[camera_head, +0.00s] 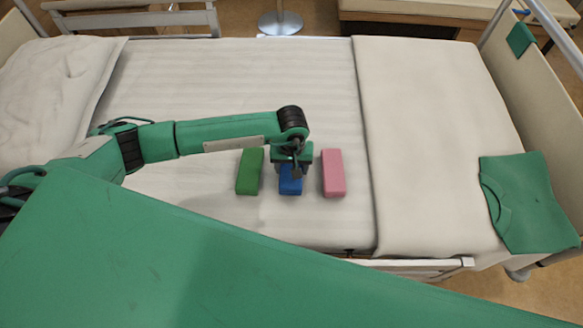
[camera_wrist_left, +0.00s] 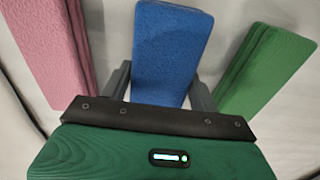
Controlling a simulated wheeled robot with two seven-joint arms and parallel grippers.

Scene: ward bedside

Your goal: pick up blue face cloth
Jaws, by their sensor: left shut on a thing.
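The blue face cloth (camera_head: 290,186) lies on the bed between a green cloth and a pink cloth. My left gripper (camera_head: 290,172) is over it from above and hides part of it in the head view. In the left wrist view the blue cloth (camera_wrist_left: 171,50) is between the two grey fingers of my left gripper (camera_wrist_left: 160,88), which is shut on it. I cannot tell whether the cloth is clear of the sheet. My right gripper is not in view.
The green cloth (camera_head: 249,171) lies just left of the blue one, and the pink cloth (camera_head: 333,172) just right. A pillow (camera_head: 55,85) is at the far left. A folded blanket (camera_head: 430,130) covers the right part of the bed, with a green garment (camera_head: 530,200) at its edge.

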